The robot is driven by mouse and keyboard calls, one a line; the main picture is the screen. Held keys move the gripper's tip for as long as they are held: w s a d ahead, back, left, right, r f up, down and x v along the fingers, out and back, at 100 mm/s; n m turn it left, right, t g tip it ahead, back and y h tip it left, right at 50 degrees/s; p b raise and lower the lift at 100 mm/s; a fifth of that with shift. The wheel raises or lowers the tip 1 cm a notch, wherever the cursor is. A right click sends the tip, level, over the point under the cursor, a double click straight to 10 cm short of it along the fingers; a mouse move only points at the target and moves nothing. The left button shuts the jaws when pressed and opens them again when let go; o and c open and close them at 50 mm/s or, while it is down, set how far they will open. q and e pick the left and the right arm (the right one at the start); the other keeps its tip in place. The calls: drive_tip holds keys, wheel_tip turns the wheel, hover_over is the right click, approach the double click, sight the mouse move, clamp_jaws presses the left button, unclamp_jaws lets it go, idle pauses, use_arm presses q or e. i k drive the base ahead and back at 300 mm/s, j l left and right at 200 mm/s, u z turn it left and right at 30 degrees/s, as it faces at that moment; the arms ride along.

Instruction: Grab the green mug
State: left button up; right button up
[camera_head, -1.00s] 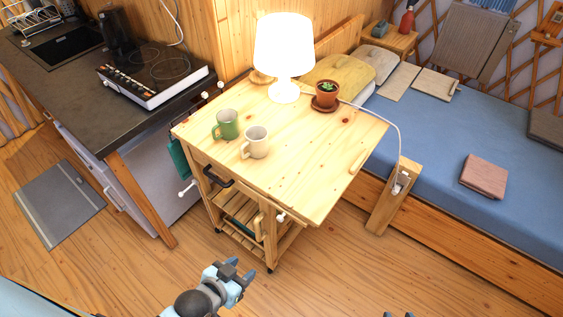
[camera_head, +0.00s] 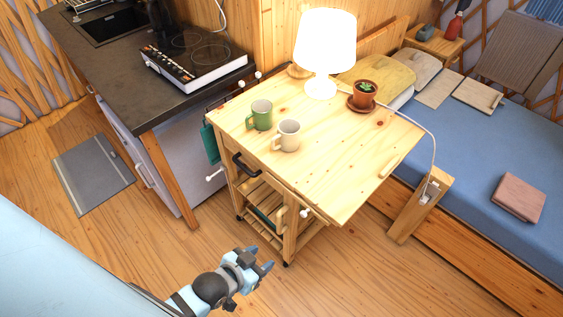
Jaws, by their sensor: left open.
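The green mug (camera_head: 260,116) stands upright near the left edge of the wooden trolley table (camera_head: 340,160). A whitish mug (camera_head: 286,135) stands to its right and a little nearer to me. My left gripper (camera_head: 262,262) is at the bottom of the view, over the floor, well below and in front of the table. It is open and empty, apart from both mugs. My right gripper is not in view.
A lit white lamp (camera_head: 325,45) and a potted plant (camera_head: 364,93) stand at the table's back. A black handle (camera_head: 243,165) sticks out of the trolley's left side. The counter with hob (camera_head: 195,55) is left, the blue bed (camera_head: 460,145) right. Floor in front is clear.

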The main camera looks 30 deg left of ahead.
sight(262, 114)
drive_tip(key=j, duration=0.45)
drive_tip(key=i+j+u, duration=0.1)
drive_tip(key=j, duration=0.35)
drive_tip(key=i+j+u, duration=0.1)
drive_tip(key=j, duration=0.3)
drive_tip(key=i+j, duration=0.1)
drive_tip(key=j, duration=0.35)
drive_tip(key=j+u, duration=0.1)
drive_tip(key=j, duration=0.35)
drive_tip(key=i+j, duration=0.15)
drive_tip(key=j, duration=0.25)
drive_tip(key=u, duration=0.05)
